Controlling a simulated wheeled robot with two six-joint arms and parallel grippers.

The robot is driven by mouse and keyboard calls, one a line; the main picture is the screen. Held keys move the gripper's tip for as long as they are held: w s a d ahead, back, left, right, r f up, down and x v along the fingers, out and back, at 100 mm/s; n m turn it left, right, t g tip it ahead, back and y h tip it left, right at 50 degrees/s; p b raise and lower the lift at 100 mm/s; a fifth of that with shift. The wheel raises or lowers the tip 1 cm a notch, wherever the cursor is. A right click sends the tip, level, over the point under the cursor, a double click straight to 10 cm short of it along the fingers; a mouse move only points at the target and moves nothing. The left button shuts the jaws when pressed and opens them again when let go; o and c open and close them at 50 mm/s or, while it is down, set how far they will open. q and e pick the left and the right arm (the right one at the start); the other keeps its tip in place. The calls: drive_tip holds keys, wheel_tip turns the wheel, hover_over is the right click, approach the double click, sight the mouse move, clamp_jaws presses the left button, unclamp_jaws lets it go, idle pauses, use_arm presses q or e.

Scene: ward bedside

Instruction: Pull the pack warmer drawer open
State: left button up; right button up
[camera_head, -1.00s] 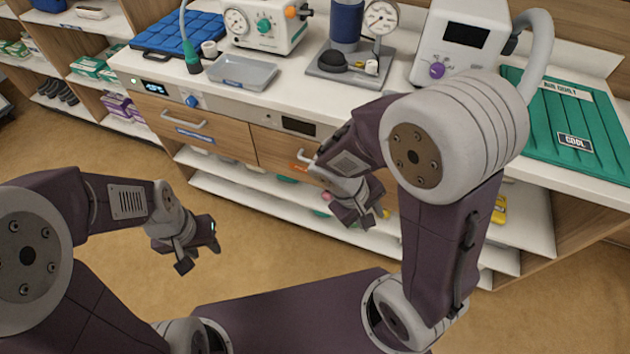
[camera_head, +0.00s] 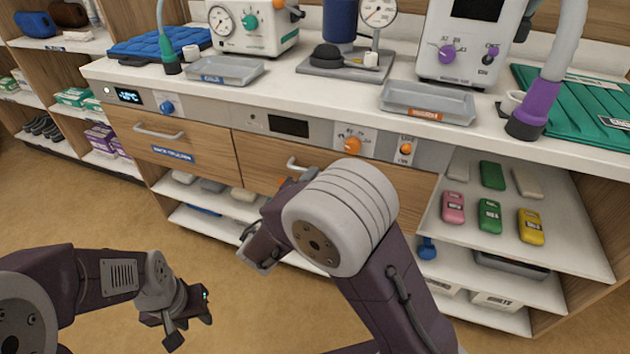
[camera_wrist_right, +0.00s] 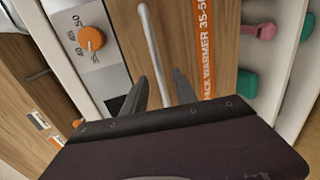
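The pack warmer drawer (camera_head: 405,190) has a wooden front, an orange label and a pale bar handle (camera_head: 293,163). Its front looks flush with the counter, and my right arm hides much of it in the head view. In the right wrist view the orange "PACK WARMER" label (camera_wrist_right: 206,45) runs beside the handle (camera_wrist_right: 152,45). My right gripper (camera_wrist_right: 160,88) is open, with its fingers apart on either side of the handle's line; I cannot tell if they touch it. My left gripper (camera_head: 192,318) is open and empty, low over the floor.
The pack chiller drawer (camera_head: 175,140) is shut to the left. An orange dial (camera_head: 352,145) sits on the panel above the warmer drawer. Trays (camera_head: 428,97) and devices stand on the counter. Open shelves (camera_head: 560,240) with coloured packs lie to the right. Floor in front is clear.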

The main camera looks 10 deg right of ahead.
drive_tip(key=x, duration=0.3)
drive_tip(key=shift+w+d, duration=0.1)
drive_tip(key=shift+c, duration=0.3)
clamp_jaws()
idle(1.1)
